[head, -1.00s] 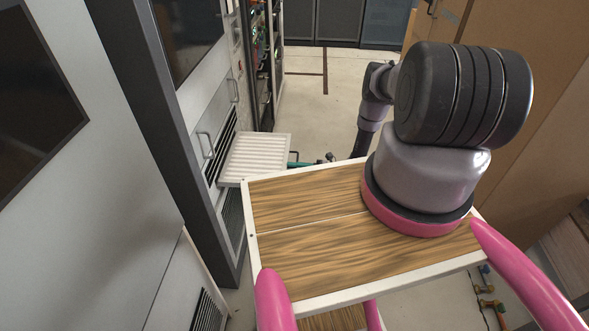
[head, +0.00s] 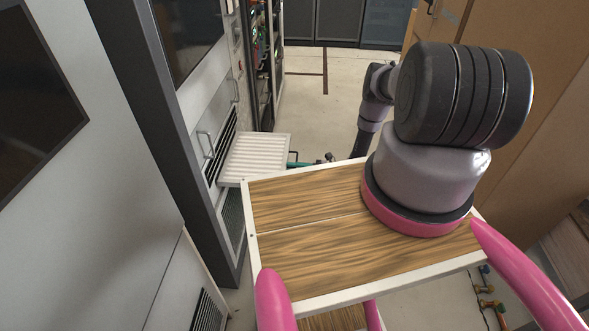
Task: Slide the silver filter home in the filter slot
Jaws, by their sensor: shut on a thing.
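The silver filter (head: 254,158) is a pale, ribbed flat panel, seen beyond the left end of the wood-topped cart. Its left edge meets the front of the grey rack (head: 207,128), beside dark louvres. The filter slot itself is hidden, and I cannot tell how far the panel is inside it. My gripper (head: 294,160) shows only in small part at the filter's right edge, with dark and teal pieces. It is shut on the filter there. My forearm passes down behind the cart.
The wood-topped cart (head: 305,238) with a white rim and pink handles (head: 275,300) fills the near middle. A large grey cabinet (head: 95,170) stands close on the left. Brown panels (head: 520,130) stand on the right. Pale floor (head: 330,85) is free beyond the cart.

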